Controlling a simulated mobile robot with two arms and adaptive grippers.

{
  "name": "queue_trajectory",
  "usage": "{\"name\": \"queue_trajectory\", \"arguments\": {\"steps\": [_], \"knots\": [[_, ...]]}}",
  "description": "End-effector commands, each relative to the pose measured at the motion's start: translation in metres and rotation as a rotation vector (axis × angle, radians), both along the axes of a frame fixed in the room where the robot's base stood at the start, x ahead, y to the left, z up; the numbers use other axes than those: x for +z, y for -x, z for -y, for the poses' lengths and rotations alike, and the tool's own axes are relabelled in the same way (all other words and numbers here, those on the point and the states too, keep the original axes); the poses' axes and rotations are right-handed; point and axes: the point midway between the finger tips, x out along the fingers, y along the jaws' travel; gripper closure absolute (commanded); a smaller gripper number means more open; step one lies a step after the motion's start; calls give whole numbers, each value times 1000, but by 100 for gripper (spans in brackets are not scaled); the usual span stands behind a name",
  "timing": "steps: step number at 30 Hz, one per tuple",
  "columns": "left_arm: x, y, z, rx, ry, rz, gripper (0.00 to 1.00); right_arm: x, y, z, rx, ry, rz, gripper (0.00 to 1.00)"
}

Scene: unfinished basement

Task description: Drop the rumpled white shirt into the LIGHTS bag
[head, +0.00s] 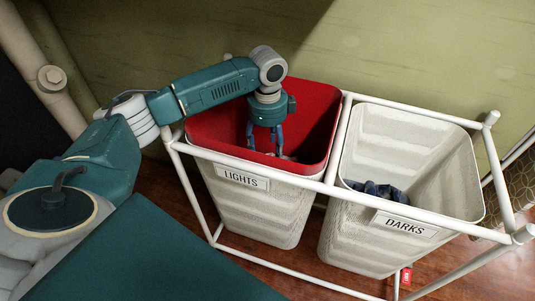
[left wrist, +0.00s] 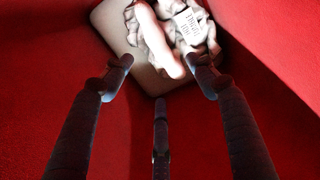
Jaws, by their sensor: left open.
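The LIGHTS bag (head: 258,205) is pale outside with a red lining and hangs on the left side of a white frame. My left gripper (head: 268,140) points down inside its mouth. In the left wrist view the gripper's fingers (left wrist: 157,75) are spread open, with the red lining around them. The rumpled white shirt (left wrist: 150,38) lies inside the bag beyond the fingertips, a printed tag showing on it. Whether a fingertip touches the shirt I cannot tell. In the head view the shirt is mostly hidden by the gripper and the bag's wall. My right gripper is out of view.
The DARKS bag (head: 360,245) stands to the right in the same frame, with dark cloth (head: 378,190) inside. White frame tubes (head: 340,135) run around and between the bags. A green wall (head: 420,50) is close behind. A small red object (head: 405,276) is below the DARKS bag.

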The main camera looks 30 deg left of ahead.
Motion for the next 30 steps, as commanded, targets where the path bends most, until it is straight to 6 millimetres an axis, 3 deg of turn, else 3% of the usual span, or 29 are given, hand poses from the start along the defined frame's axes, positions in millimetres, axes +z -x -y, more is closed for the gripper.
{"name": "queue_trajectory", "arguments": {"steps": [3, 9, 28, 30], "knots": [[27, -1, 0, 0, 1, 2, 42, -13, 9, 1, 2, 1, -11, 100], [50, 0, 0, 0, 1, 0, 42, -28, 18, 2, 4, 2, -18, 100], [54, 0, 0, 0, 0, 0, 42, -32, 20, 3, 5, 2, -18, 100], [55, -2, 3, 1, 1, 9, 42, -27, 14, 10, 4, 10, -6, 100]]}}
